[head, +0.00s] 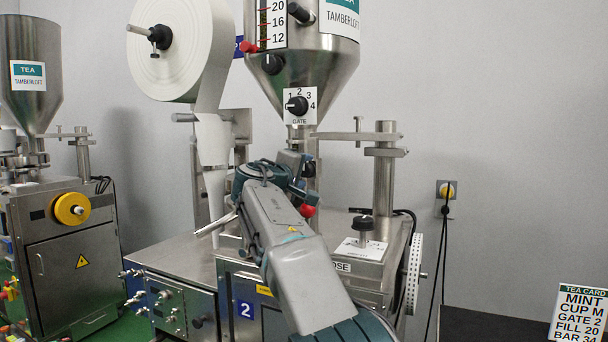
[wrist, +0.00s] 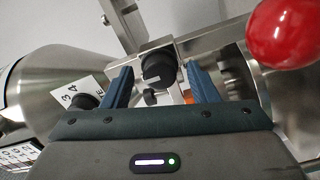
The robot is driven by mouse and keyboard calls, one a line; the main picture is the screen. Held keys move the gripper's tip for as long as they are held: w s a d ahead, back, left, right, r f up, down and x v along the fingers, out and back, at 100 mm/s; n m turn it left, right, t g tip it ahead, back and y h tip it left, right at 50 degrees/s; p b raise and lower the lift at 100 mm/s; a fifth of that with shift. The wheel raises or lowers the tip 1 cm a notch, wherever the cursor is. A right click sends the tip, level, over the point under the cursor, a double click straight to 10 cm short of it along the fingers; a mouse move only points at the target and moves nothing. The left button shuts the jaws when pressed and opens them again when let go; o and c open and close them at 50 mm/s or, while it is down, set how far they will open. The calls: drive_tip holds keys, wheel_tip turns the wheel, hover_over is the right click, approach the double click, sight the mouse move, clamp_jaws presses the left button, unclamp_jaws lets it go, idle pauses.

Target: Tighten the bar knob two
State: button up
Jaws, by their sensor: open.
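A round black knob (wrist: 158,66) with a pale line on its face, which appears to be the bar knob, sits on a metal block in the wrist view. My gripper (wrist: 160,80) is open, with one blue finger on each side of the knob. I cannot tell whether either finger touches it. A smaller black part (wrist: 151,97) shows just below the knob. In the head view my gripper (head: 297,163) is under the hopper of the machine marked 2, and my arm hides much of the area around it.
A red ball (wrist: 285,32) is close to the right finger. The gate knob (head: 297,105) is above my gripper, on the steel hopper (head: 318,62). A black knob (head: 362,225) stands on a plate to the right. A tea card (head: 580,312) reads GATE 2, FILL 20, BAR 34.

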drive_tip(key=b+v, duration=0.2)
drive_tip(key=v, duration=1)
drive_tip(key=shift+s+b, duration=0.15)
drive_tip(key=shift+b, duration=0.25)
drive_tip(key=shift+a, duration=0.1)
